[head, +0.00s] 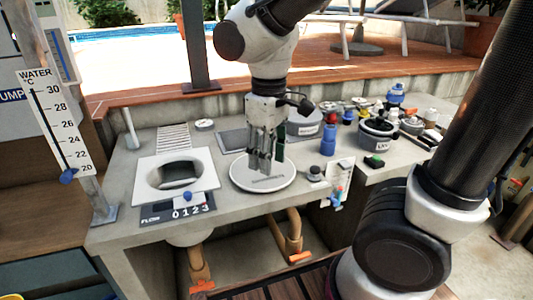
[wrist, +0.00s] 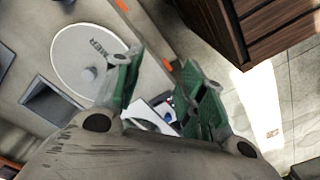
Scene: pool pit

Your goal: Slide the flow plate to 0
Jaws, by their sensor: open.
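The flow scale (head: 178,213) is a dark plate marked 0 1 2 3 on the front edge of the counter, left of centre. A blue knob (head: 187,196) sits just above it, nearest the 1. Behind the knob is a white square frame (head: 148,182) around an oval opening, with a grey piece partly seen inside. My gripper (head: 262,160) is open and empty, pointing down over the round white lid (head: 250,184), right of the flow scale. In the wrist view, my gripper's green-padded fingers (wrist: 155,95) stand apart, and the lid (wrist: 85,45) shows at upper left.
A white holder with small coloured items (head: 338,182) hangs at the counter front. A blue bottle (head: 328,142), a grey pot (head: 378,136) and several small items crowd the right. A water thermometer (head: 58,125) stands at left. Orange-handled pipes (head: 292,240) run below.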

